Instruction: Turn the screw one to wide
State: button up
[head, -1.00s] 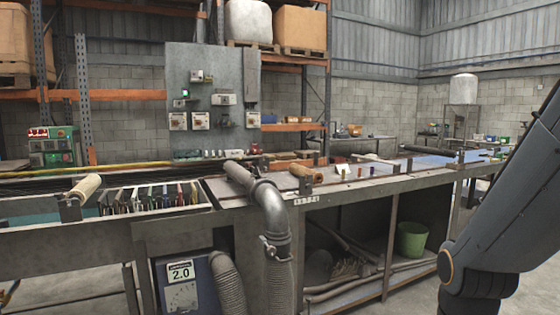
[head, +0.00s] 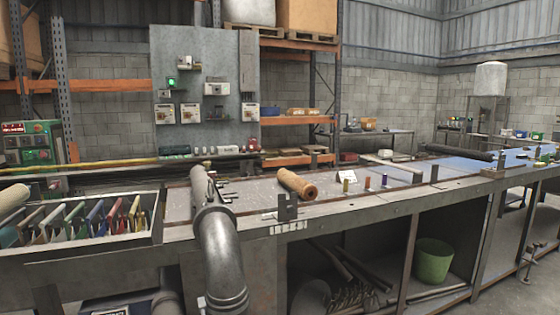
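I cannot tell for certain which thing is screw one. My gripper and arm are out of view.
The long metal workbench (head: 400,209) crosses the view. A thick grey pipe (head: 220,262) rises in front of it. A rack of coloured plates (head: 80,222) is at left. A green bucket (head: 432,260) stands on the lower shelf. Floor shows at far right.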

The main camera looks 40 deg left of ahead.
aim_at(212, 174)
jog(key=i, duration=1.2)
jog(key=u, duration=0.95)
jog(key=i, duration=0.8)
jog(key=u, duration=0.85)
